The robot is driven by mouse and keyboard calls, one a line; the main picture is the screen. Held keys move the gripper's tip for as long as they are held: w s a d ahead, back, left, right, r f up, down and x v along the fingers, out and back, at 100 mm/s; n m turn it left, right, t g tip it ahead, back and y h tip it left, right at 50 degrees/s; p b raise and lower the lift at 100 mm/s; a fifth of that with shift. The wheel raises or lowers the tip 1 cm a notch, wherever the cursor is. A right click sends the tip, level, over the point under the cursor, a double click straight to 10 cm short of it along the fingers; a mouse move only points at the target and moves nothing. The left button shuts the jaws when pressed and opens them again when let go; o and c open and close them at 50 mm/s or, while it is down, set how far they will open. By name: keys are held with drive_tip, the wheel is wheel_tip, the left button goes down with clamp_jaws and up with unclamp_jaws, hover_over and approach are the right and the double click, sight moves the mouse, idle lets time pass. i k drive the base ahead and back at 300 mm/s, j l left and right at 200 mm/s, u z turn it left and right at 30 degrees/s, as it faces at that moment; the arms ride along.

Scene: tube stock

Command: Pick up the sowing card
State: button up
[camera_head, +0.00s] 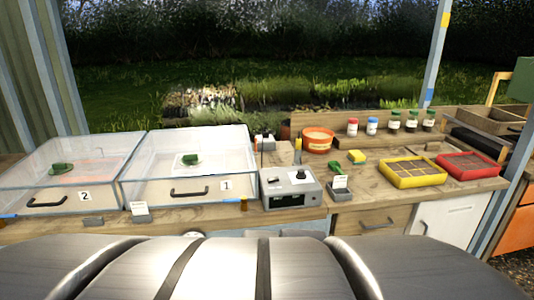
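Two small white cards stand upright on the bench, and I cannot read either one. One card (340,182) stands in a small grey holder right of the grey control box, with a green-handled tool close behind it. The other card (139,208) stands at the bench's front edge, before the clear-lidded boxes. I cannot tell which is the sowing card. My gripper is not in view.
The grey control box (290,188) stands beside clear-lidded box 1 (190,160); clear-lidded box 2 (70,170) is further left. A yellow tray (413,184) and a red tray (469,176) lie right. An orange pot (318,139) and several small jars stand behind. My own body fills the bottom.

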sight(339, 182)
drive_tip(key=z, duration=0.75)
